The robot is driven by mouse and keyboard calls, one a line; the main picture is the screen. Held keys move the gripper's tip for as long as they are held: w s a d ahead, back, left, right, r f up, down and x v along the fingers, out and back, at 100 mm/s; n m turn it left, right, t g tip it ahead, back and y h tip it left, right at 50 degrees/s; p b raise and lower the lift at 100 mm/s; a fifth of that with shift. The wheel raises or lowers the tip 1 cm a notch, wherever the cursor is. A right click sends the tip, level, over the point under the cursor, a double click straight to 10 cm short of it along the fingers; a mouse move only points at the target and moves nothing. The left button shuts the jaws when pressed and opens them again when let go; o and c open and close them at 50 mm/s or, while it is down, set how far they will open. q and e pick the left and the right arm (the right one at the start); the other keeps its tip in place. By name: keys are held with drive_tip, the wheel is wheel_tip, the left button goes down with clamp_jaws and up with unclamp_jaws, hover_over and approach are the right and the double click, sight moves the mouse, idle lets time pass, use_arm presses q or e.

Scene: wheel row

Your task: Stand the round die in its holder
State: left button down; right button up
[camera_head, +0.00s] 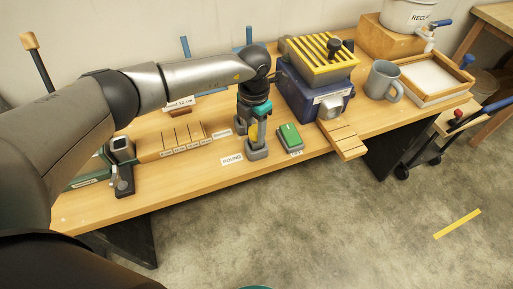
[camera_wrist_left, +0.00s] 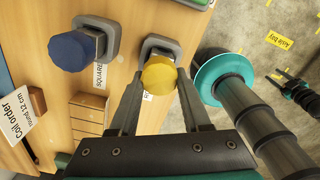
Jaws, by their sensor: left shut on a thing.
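The round die, a yellow-topped piece (camera_wrist_left: 159,74), sits between the two fingers of my left gripper (camera_wrist_left: 158,82), which is shut on it. In the head view, the left gripper (camera_head: 255,128) points down over the front grey holder (camera_head: 257,153) by the ROUND label (camera_head: 231,160). The die looks upright and in line with this holder, whose grey rim shows behind it in the wrist view (camera_wrist_left: 160,43). I cannot tell whether the die is fully seated. What seems to be my right gripper (camera_wrist_left: 288,82) is small at the wrist view's right edge, its jaws unclear.
A blue-topped die (camera_wrist_left: 72,52) stands in the neighbouring holder by the SQUARE label. A green block (camera_head: 289,135) lies right of the round holder. A blue machine with a yellow grille (camera_head: 322,56) and a grey mug (camera_head: 382,80) stand farther right. Bare bench lies front left.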

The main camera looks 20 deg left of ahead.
use_arm(q)
unclamp_jaws()
drive_tip(key=shift+f, duration=0.1)
idle(0.6)
